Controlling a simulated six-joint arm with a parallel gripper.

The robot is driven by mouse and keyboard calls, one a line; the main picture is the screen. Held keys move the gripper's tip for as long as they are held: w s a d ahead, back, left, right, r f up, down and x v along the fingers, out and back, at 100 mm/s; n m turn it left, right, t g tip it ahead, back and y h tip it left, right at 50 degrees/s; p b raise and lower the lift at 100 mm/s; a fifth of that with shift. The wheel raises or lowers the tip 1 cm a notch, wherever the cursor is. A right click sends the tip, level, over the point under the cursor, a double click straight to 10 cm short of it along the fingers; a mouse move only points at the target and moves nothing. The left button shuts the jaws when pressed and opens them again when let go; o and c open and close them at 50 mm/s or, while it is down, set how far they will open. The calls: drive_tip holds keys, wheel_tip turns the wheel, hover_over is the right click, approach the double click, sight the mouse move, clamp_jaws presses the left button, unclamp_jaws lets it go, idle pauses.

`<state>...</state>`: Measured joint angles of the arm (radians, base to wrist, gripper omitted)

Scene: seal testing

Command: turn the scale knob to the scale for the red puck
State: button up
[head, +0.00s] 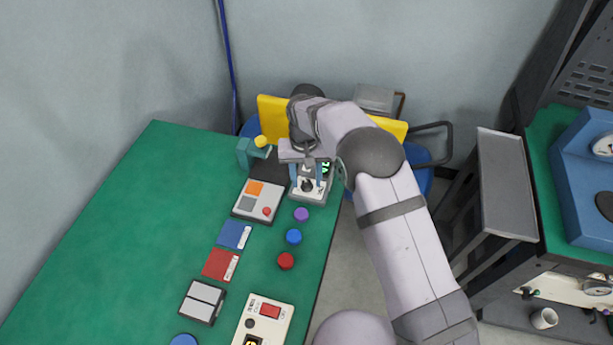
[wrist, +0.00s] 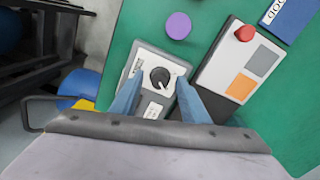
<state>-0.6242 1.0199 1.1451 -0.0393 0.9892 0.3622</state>
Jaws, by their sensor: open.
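The scale knob (wrist: 160,77) is a dark round knob on a pale plate of a grey box in the wrist view. The same box, the scale unit (head: 309,194), sits near the right edge of the green table in the head view, with a small display with green digits. My gripper (head: 310,185) is over this box, pointing down. In the wrist view its two blue fingers (wrist: 158,98) are apart, one on each side of the knob; contact cannot be told. The red puck (head: 286,261) lies on the table nearer the camera.
A blue puck (head: 294,237) and a purple puck (head: 301,215) lie between the red puck and the scale unit. A box with an orange square and red button (head: 258,201) stands close left of the unit. Blue and red cards (head: 221,265) lie further left.

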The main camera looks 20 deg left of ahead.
drive_tip(key=shift+f, duration=0.25)
clamp_jaws()
